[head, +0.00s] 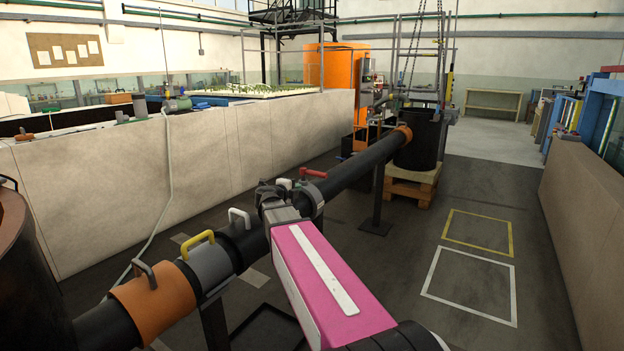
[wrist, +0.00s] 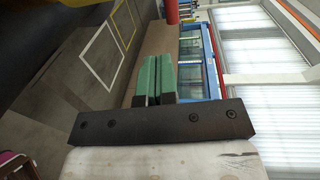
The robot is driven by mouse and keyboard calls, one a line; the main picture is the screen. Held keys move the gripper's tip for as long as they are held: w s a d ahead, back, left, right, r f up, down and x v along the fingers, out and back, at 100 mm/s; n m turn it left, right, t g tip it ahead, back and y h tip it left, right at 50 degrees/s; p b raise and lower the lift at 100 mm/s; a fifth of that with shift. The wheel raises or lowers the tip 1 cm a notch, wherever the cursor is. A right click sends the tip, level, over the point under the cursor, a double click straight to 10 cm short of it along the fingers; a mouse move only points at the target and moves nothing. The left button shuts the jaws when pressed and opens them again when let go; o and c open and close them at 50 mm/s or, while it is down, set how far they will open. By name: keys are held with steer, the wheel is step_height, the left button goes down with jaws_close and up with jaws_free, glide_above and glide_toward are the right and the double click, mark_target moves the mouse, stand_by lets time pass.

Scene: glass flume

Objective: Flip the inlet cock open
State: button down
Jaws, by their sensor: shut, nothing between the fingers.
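A red lever handle (head: 313,173), which looks like the cock's, stands on a grey collar (head: 313,196) on the long black pipe (head: 352,172). The lever lies roughly level in the picture; I cannot tell whether the cock is open or shut. My pink arm reaches from the lower right to the pipe, its grey wrist end just left of the lever. My gripper (wrist: 155,80) shows in the wrist view with its green fingers together and empty. In the head view its fingertips are hidden or too small to make out, so I cannot tell whether they touch the lever.
A white handle (head: 239,217), a yellow handle (head: 196,243) and a dark handle (head: 145,272) stand on the pipe left of my wrist. A black drum (head: 419,140) on a pallet stands at the pipe's far end. The floor with yellow (head: 479,249) and white outlines is clear.

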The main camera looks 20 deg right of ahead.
mark_target(318, 176)
steer(key=x, duration=0.4)
steer(key=r+x, duration=0.1)
steer(key=x, duration=0.8)
steer(key=shift+w+d+r, duration=0.15)
steer(key=shift+w+d, duration=0.1)
steer(key=shift+d, duration=0.2)
